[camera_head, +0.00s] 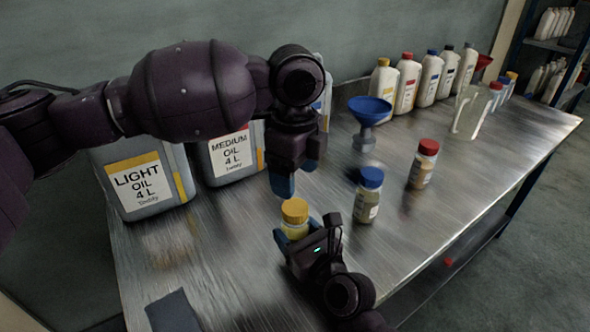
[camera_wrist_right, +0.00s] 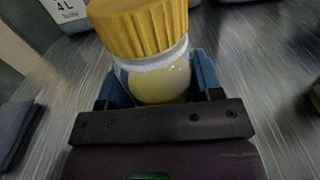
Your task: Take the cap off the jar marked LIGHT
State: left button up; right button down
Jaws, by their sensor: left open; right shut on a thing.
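A small clear jar (camera_head: 295,231) with yellowish contents stands near the front of the metal table, and its yellow cap (camera_head: 294,211) is on. No LIGHT marking on it is readable. My right gripper (camera_head: 308,238) is shut around the jar body, below the cap. In the right wrist view, the blue fingers sit on both sides of the jar (camera_wrist_right: 155,80), with the yellow cap (camera_wrist_right: 139,27) above them. My left gripper (camera_head: 295,176) is open and empty, pointing down above the cap and apart from it.
A blue-capped jar (camera_head: 368,196) and a red-capped jar (camera_head: 423,164) stand to the right. A blue funnel (camera_head: 369,112) is behind. LIGHT OIL (camera_head: 145,184) and MEDIUM OIL (camera_head: 232,155) canisters stand at the left. Several white bottles (camera_head: 430,79) line the back. A dark cloth (camera_head: 172,312) lies front left.

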aim_at(295, 206)
pick_arm(q)
jog(key=m, duration=0.9)
jog(key=shift+m, duration=0.4)
jog(key=m, duration=0.8)
jog(key=shift+m, duration=0.3)
jog(key=shift+f, duration=3.95)
jog(key=c, duration=1)
